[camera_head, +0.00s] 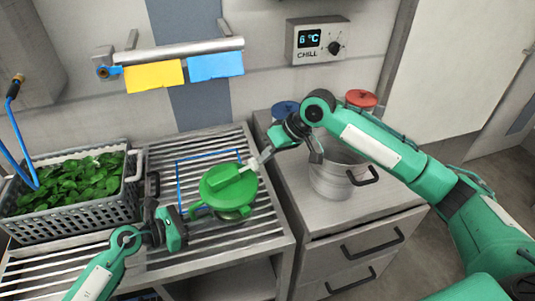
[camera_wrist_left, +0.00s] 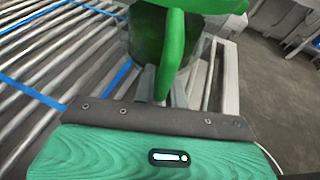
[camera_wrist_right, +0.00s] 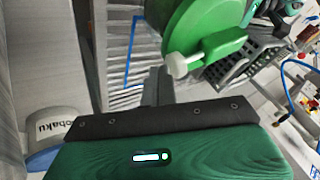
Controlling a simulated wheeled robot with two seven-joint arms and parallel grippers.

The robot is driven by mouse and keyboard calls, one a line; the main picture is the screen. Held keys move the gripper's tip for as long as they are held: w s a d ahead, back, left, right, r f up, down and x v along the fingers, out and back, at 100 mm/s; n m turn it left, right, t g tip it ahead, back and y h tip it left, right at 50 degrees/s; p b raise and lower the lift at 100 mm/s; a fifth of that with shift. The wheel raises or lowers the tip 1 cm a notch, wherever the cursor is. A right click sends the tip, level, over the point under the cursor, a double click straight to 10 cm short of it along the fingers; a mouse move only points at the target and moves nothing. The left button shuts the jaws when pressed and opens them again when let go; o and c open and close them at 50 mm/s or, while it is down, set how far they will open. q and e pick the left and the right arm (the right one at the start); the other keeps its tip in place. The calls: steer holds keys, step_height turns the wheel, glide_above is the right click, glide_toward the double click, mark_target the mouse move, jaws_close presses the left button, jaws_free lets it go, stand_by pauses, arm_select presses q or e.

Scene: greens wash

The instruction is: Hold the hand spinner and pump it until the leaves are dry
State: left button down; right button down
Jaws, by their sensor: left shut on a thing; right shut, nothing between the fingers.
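The hand spinner (camera_head: 229,186) stands upright on the slatted rack, with a green lid and a clear bowl. Its lid shows in the right wrist view (camera_wrist_right: 195,20), with a pale-tipped green lever (camera_wrist_right: 205,52) on top. Dark green shows through the bowl wall in the left wrist view (camera_wrist_left: 147,38); I cannot tell how wet the leaves are. My left gripper (camera_head: 190,211) is shut on the spinner's green side handle (camera_wrist_left: 172,50). My right gripper (camera_head: 261,160) is shut and empty, close to the lever's pale tip; I cannot tell whether they touch.
A grey crate of leaves (camera_head: 130,201) stands at the left, near a blue hose (camera_head: 20,145). A blue outline (camera_head: 180,180) marks the rack (camera_head: 185,263). A metal pot (camera_head: 335,182) and a red-lidded jar (camera_head: 361,100) stand on the right cabinet (camera_head: 315,222).

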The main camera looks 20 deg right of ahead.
mark_target(253, 163)
steer(key=a, duration=0.1)
steer(key=s+a, duration=0.1)
steer(key=a, duration=0.1)
steer(key=shift+a, duration=0.3)
steer(key=shift+s, duration=0.1)
arm_select(q)
steer(key=shift+r, duration=0.1)
arm_select(e)
steer(key=v, duration=1)
arm_select(q)
steer(key=c, duration=1.4)
jaws_free()
steer(key=shift+o, duration=0.2)
